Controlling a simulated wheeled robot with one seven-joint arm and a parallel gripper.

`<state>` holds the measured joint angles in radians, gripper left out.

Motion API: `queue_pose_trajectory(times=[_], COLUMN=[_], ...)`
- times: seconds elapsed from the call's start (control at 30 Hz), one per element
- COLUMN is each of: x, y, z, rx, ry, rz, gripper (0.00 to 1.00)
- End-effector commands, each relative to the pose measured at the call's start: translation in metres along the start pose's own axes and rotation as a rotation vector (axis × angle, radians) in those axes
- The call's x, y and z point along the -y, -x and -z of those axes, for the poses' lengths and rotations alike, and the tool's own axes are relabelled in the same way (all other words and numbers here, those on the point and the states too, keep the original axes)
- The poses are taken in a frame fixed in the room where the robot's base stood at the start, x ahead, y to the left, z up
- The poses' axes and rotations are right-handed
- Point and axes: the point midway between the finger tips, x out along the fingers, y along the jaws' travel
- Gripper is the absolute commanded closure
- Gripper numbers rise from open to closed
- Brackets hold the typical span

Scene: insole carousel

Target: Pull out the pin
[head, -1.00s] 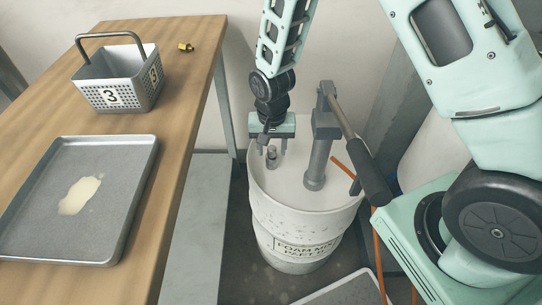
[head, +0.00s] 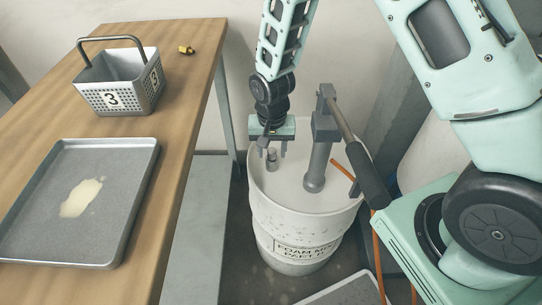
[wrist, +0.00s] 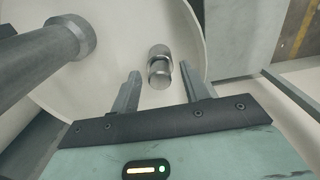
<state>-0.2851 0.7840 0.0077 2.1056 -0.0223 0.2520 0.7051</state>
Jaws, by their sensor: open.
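A short metal pin (head: 271,158) stands upright on the white lid of the drum (head: 300,225), left of the pump post. It also shows in the wrist view as a grey stub with a rounded top (wrist: 160,66). My gripper (head: 274,150) is above the lid, close to the pin. In the wrist view the two fingers of my gripper (wrist: 160,76) are spread apart and empty. The pin appears between and just beyond their tips. No contact shows, and I cannot tell the exact height gap.
A grey pump post (head: 318,160) with a dark-handled lever (head: 368,175) stands right of my gripper on the drum. An orange hose (head: 378,255) hangs right of the drum.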

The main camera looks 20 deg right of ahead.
Motion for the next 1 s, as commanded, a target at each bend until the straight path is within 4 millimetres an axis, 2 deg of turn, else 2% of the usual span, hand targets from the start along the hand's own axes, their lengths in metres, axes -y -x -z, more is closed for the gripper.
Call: queue_pose_trajectory(times=[0.5, 0.53, 0.6, 0.7, 1.0], x=[0.0001, 0.0001, 0.0000, 0.0000, 0.0001], y=[0.0001, 0.0001, 0.0001, 0.0001, 0.0047], z=[0.0000, 0.0000, 0.0000, 0.0000, 0.0001], rx=[0.000, 0.000, 0.000, 0.000, 0.000], ry=[0.000, 0.000, 0.000, 0.000, 0.000], rz=[0.000, 0.000, 0.000, 0.000, 0.000], gripper=[0.55, 0.57, 0.77, 1.00, 1.00])
